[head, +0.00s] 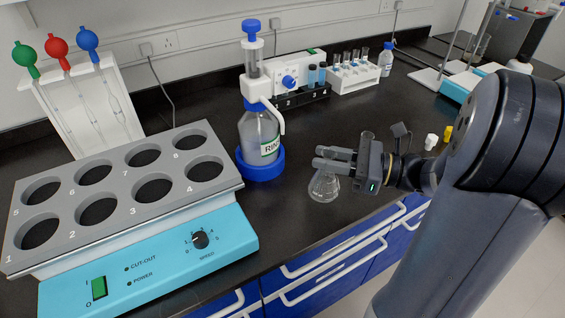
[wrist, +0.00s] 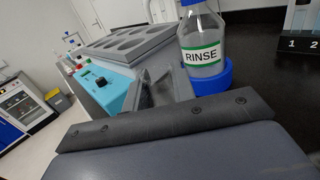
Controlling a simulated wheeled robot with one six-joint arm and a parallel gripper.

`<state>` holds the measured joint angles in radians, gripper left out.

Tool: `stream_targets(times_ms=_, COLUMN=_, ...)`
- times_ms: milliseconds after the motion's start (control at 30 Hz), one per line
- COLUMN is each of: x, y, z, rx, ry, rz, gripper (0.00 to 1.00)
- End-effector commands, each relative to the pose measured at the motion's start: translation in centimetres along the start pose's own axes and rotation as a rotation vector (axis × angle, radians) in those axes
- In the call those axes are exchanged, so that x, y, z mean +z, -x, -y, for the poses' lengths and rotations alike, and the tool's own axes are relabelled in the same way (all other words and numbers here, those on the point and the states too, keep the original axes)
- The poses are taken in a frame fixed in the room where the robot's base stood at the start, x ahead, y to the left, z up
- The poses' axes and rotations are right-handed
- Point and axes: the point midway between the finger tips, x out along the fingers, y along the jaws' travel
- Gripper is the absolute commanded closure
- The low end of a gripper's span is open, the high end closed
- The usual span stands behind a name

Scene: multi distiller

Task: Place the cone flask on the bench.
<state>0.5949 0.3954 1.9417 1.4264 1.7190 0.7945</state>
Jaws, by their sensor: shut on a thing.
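The clear glass cone flask (head: 323,186) hangs upright below the fingers of my gripper (head: 335,158) in the head view. My gripper is shut on its neck, which the fingers partly hide. The flask appears over the black bench (head: 295,225), near its front edge; I cannot tell whether its base touches the surface. In the wrist view my gripper (wrist: 155,92) points toward the rinse bottle, and the flask is hard to make out there.
A rinse bottle (head: 258,135) in a blue base stands left of the flask. A white vial rack (head: 352,78) stands behind. Small white (head: 431,141) and yellow (head: 447,133) items lie right.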

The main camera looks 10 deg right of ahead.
Motion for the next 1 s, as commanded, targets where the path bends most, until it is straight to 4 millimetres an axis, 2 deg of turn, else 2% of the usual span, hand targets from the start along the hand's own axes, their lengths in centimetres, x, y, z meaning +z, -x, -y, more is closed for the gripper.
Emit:
stream_targets(times_ms=33, x=0.0, y=-1.2, z=-0.1, rx=0.007, ry=0.001, rz=0.001, gripper=1.00)
stream_targets(times_ms=200, x=0.0, y=-4.9, z=-0.1, rx=0.006, ry=0.001, rz=0.000, gripper=1.00)
stream_targets(times_ms=400, x=0.0, y=-8.0, z=-0.1, rx=0.003, ry=0.001, rz=0.001, gripper=1.00)
stream_targets(times_ms=700, x=0.0, y=-9.8, z=0.0, rx=0.003, ry=0.001, rz=0.000, gripper=1.00)
stream_targets(times_ms=867, x=-3.0, y=-9.6, z=0.1, rx=-0.001, ry=-0.005, rz=0.000, gripper=1.00)
stream_targets(times_ms=1000, x=-3.5, y=-9.6, z=0.1, rx=-0.001, ry=0.001, rz=0.001, gripper=1.00)
